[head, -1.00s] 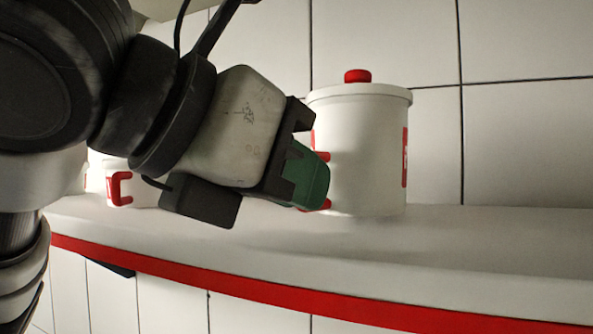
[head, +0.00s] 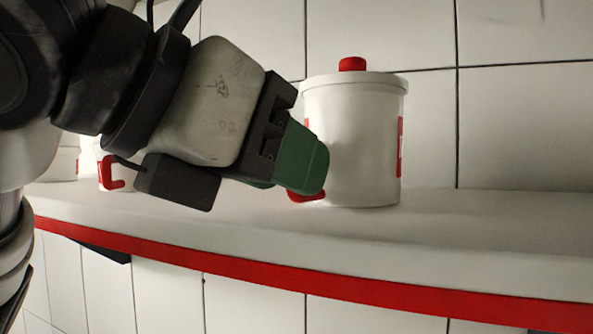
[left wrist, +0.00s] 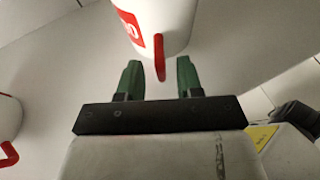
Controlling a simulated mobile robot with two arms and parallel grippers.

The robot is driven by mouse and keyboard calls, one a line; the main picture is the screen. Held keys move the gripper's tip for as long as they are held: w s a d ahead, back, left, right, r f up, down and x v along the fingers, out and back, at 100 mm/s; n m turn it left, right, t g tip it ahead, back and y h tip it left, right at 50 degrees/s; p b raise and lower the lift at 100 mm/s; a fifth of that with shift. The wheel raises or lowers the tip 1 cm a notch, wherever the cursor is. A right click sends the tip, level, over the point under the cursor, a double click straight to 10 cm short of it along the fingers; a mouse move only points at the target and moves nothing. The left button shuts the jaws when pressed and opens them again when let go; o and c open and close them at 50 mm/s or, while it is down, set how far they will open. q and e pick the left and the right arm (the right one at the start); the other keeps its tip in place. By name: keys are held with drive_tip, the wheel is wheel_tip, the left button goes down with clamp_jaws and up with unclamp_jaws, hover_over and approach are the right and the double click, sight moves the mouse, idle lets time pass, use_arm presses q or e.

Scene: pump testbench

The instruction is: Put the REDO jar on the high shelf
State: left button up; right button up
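The white lidded jar (head: 355,140) with a red knob stands upright on the white shelf (head: 470,240) in the head view. Its red handle (head: 307,196) is mostly hidden behind my left gripper (head: 312,172). In the left wrist view the jar (left wrist: 172,22) shows part of a red label with white letters, cut off at the top edge; I cannot read it whole. The red handle (left wrist: 160,62) lies between the two green fingers of my left gripper (left wrist: 159,70). The fingers are apart, with gaps on both sides of the handle. My right gripper is not in view.
Another white container with a red handle (head: 108,173) stands further left on the shelf, partly behind my arm; it also shows in the left wrist view (left wrist: 8,125). A tiled wall (head: 520,120) is behind. The shelf right of the jar is clear.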

use_arm(q)
drive_tip(key=b+v, duration=0.3)
drive_tip(key=v, duration=0.8)
